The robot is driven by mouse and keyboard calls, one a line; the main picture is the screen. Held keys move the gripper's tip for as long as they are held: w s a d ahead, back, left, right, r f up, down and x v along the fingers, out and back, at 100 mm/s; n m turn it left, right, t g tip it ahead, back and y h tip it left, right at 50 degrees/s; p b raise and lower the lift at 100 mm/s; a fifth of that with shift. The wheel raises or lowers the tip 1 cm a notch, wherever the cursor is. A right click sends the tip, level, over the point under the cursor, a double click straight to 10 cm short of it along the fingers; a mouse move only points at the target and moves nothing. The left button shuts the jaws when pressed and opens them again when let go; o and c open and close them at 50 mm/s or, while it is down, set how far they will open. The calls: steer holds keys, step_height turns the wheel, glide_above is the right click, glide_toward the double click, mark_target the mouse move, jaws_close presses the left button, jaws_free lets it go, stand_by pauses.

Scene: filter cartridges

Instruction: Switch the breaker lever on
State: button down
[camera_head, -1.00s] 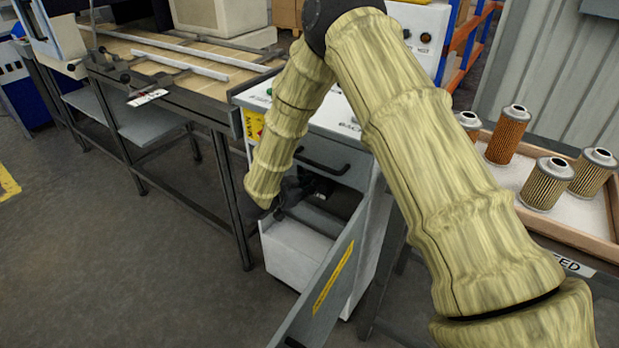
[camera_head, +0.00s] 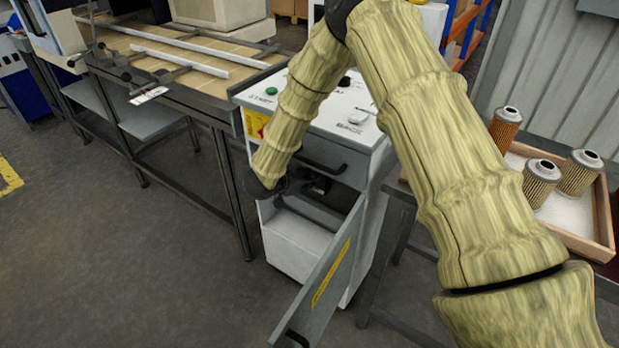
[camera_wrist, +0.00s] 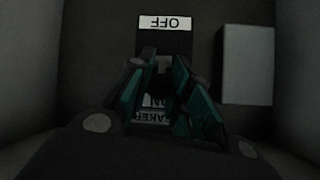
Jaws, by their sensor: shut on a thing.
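The breaker sits in a dark compartment of the white cabinet (camera_head: 290,245), behind an open door (camera_head: 325,280) with a yellow strip. In the wrist view an upside-down OFF label (camera_wrist: 164,22) is at the top. A partly covered upside-down label (camera_wrist: 153,116), on which ON can be read, is at the bottom. My gripper (camera_wrist: 165,75), with teal-sided fingers, is shut on a small grey piece, seemingly the breaker lever (camera_wrist: 164,64), between the two labels. The fingers hide most of it. In the head view, my wrist reaches into the compartment and the lever cannot be made out.
A pale block (camera_wrist: 247,65) stands to the right inside the compartment. The cabinet top carries a green button (camera_head: 271,91). A workbench (camera_head: 150,75) is at the left. A wooden tray (camera_head: 603,215) with filter cartridges (camera_head: 541,183) is at the right. Floor at the front left is clear.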

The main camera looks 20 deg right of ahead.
steer(key=c, duration=1.3)
jaws_free()
steer(key=shift+a, duration=0.35)
steer(key=shift+o, duration=0.2)
steer(key=shift+d, duration=0.25)
steer(key=shift+s+a+r, duration=0.2)
steer(key=shift+a+r, duration=0.1)
steer(key=shift+a, duration=0.15)
steer(key=v, duration=1.1)
